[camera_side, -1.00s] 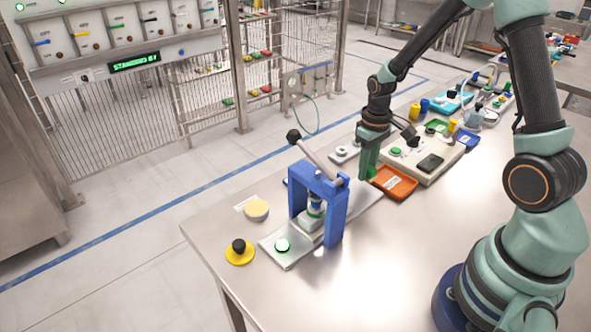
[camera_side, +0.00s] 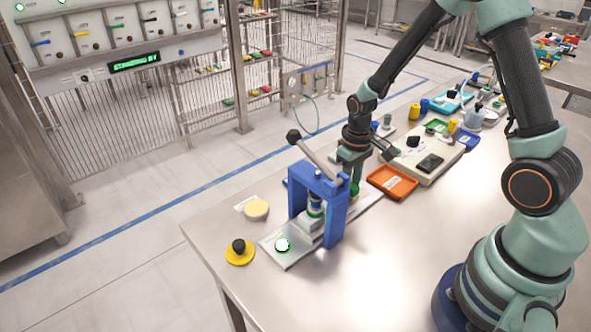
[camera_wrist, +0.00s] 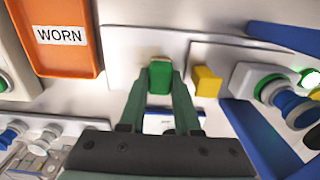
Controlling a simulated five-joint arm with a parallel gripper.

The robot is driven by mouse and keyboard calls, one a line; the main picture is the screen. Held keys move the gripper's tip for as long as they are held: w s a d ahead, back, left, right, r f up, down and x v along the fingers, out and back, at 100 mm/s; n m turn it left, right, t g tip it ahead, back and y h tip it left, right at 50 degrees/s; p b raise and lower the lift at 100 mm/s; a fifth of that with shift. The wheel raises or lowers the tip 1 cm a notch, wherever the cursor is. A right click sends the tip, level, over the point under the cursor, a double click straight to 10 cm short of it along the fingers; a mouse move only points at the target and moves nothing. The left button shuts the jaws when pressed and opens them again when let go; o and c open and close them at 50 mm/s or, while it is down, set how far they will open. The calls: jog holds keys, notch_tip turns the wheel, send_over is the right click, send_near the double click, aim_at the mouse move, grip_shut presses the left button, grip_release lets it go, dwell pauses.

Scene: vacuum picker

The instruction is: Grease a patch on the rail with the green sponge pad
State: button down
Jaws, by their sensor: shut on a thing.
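My gripper (camera_wrist: 160,88) is shut on the green sponge pad (camera_wrist: 161,76), which sits between the fingertips in the wrist view. In the side view my gripper (camera_side: 353,180) is just right of the blue press frame (camera_side: 335,218), low over the pale metal rail plate (camera_side: 368,200). The pad (camera_side: 354,188) shows only as a small green patch there. In the wrist view the pad is over the pale plate (camera_wrist: 128,42), left of a yellow block (camera_wrist: 207,81). I cannot tell whether the pad touches the surface.
The blue frame, with its raised lever (camera_side: 313,151), stands close to my gripper. An orange tray (camera_side: 392,183) is to the right; its label reads WORN in the wrist view (camera_wrist: 69,60). The front table is clear.

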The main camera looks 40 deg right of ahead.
aim_at(367, 187)
jog(key=shift+s+d, duration=0.1)
jog(key=shift+d, duration=3)
jog(key=shift+s+a, duration=0.45)
jog(key=shift+a, duration=0.05)
jog(key=shift+w+a, duration=0.1)
jog(key=shift+a, duration=2.6)
jog(key=shift+d, duration=3.2)
notch_tip(367, 187, up, 8)
jog(key=shift+a, duration=0.1)
